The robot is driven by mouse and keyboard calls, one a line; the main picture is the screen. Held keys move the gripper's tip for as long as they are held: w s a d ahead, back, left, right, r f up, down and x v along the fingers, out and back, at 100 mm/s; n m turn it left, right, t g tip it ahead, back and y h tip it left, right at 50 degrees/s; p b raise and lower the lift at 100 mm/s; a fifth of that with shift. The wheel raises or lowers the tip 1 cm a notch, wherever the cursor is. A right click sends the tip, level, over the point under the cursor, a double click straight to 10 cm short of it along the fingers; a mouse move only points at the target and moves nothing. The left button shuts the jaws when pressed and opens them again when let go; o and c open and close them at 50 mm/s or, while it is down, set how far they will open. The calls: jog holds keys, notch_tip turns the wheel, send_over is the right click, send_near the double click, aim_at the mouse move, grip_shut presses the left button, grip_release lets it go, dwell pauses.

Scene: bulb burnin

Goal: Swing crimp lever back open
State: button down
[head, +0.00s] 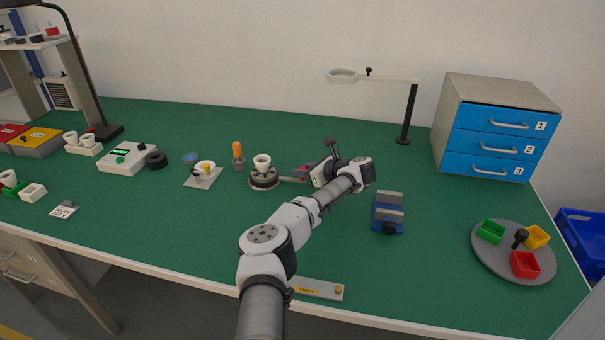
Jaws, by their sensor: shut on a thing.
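A dark round fixture (264,183) stands near the middle of the bench with a white cup-shaped piece (262,162) upright on top. A grey bar, which looks like the crimp lever (290,179), sticks out from the fixture to the right. My gripper (303,173) is at the right end of this bar, low over the bench, and is shut on it. The forearm comes in from the lower front and the wrist hides part of the gripper. The exact contact of the fingers on the lever is small and partly hidden.
A blue vise (388,215) is to the right of my wrist. A ring lamp (343,76) on a stand (408,115) rises behind. The green bench (330,240) is clear between arm and vise.

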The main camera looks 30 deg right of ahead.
jog(key=shift+w+d+r+y, duration=0.1)
jog(key=shift+w+y, duration=0.15)
jog(key=shift+y, duration=0.05)
jog(key=shift+r, duration=0.1)
jog(key=c, duration=1.3)
grip_release()
jog(key=shift+o, duration=0.2)
jog(key=b+v, duration=0.2)
jog(key=v, duration=1.1)
jog(key=shift+s+d, duration=0.2)
jog(key=shift+s, duration=0.1)
jog(key=shift+r, duration=0.1)
